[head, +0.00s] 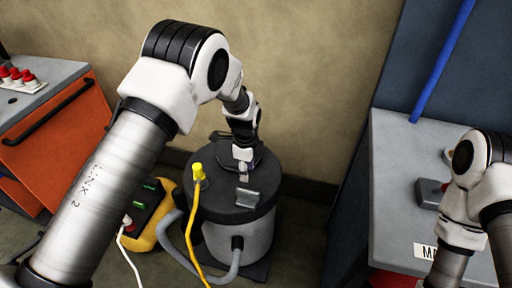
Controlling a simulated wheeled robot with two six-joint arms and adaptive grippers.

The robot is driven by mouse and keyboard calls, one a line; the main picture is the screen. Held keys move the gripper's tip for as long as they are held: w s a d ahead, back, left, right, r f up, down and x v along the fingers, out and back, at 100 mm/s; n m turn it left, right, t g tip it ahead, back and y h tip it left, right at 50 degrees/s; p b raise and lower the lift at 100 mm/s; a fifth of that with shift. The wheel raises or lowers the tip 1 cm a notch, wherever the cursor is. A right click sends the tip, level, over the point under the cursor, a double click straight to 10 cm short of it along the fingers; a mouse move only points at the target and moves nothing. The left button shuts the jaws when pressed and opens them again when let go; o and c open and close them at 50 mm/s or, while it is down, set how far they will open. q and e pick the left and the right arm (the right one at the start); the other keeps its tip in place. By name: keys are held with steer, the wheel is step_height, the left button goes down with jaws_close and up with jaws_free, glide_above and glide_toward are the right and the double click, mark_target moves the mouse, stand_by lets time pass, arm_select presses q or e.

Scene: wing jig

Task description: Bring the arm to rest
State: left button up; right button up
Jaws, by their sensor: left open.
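My left arm comes in from the left, arches over, and points down. My left gripper (243,170) is at its end, open, over the dark lid of a grey round vacuum-like drum (238,240). I see nothing between its fingers. I cannot tell whether the fingertips touch the lid. My right arm (462,205) shows at the right edge, in front of a grey bench; its gripper is out of the frame.
A yellow plug (198,172) with a yellow cable stands at the drum's lid. A yellow-and-black unit (150,218) is left of the drum. An orange cabinet (60,145) with red knobs stands left; a grey bench (400,165) and blue pole (442,60) stand right.

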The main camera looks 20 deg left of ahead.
arm_select(q)
steer(key=s+a+f+n+g, duration=0.25)
steer(key=s+f, duration=0.45)
steer(key=s, duration=0.5)
steer(key=s+a+f+n+g, duration=0.2)
steer(key=s+a+f, duration=0.2)
steer(key=s+f, duration=0.65)
steer(key=s+r+n+t, duration=0.2)
steer(key=s+n, duration=0.4)
steer(key=n, duration=0.1)
steer(key=s+r+n+t, duration=0.2)
steer(key=s+n, duration=0.4)
steer(key=n, duration=0.1)
steer(key=shift+a+r, duration=0.25)
steer(key=shift+a, duration=0.2)
steer(key=shift+s+n+t, duration=0.1)
steer(key=shift+n+t, duration=0.15)
